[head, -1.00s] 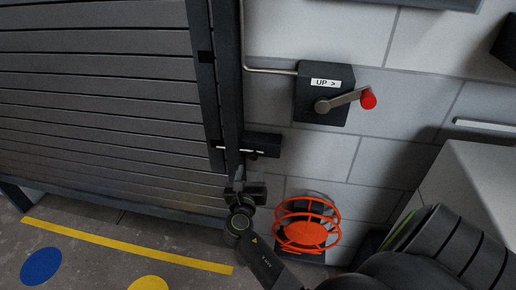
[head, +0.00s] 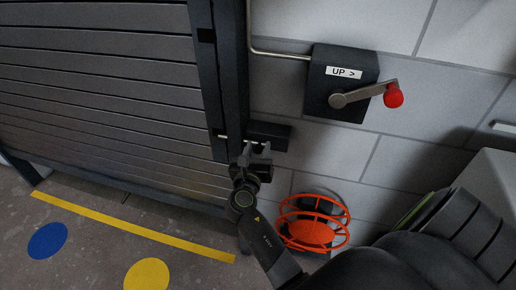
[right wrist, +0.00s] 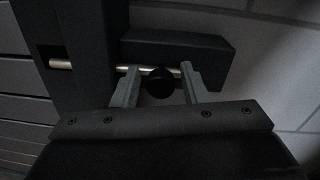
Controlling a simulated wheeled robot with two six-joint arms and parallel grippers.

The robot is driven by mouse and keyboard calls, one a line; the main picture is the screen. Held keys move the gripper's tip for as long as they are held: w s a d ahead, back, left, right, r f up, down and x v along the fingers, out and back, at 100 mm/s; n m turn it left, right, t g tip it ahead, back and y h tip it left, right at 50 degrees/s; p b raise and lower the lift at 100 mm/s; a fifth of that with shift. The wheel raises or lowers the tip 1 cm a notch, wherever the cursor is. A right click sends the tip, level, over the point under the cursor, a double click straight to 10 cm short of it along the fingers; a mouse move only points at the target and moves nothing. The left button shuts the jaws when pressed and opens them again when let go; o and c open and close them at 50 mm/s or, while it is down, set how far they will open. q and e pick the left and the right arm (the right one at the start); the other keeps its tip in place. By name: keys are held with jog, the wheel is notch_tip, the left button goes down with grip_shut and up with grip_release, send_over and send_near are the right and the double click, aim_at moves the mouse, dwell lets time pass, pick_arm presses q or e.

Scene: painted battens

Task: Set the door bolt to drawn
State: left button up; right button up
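The door bolt's dark housing (head: 270,134) sits beside the slatted shutter's dark post, below the crank box. In the right wrist view, its silver rod (right wrist: 60,64) runs from an opening at the left, past the dark post, towards the housing (right wrist: 190,52). A round black knob (right wrist: 158,84) stands out from the rod. My right gripper (head: 257,148) is at the bolt. In the right wrist view its two fingers (right wrist: 159,70) are apart, one on each side of the knob, with gaps showing. In the head view the gripper hides the knob. My left gripper is not in view.
A crank box (head: 341,88) with an "UP >" label and a red-knobbed handle (head: 393,96) is on the wall above. An orange wire cage (head: 312,232) is low on the wall, right of my forearm. The slatted shutter (head: 110,95) fills the left.

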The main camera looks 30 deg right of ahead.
aim_at(275, 144)
grip_shut()
jog(key=s+d+p, duration=0.2)
jog(key=shift+s+d+r, duration=0.15)
jog(key=shift+s+d, duration=0.1)
jog(key=shift+s, duration=0.15)
jog(key=shift+s+d, duration=0.2)
jog(key=shift+s, duration=0.05)
jog(key=shift+f, duration=0.2)
jog(key=shift+c, duration=1)
grip_release()
jog(key=o, duration=0.4)
jog(key=shift+s+d, duration=0.1)
jog(key=shift+d, duration=0.05)
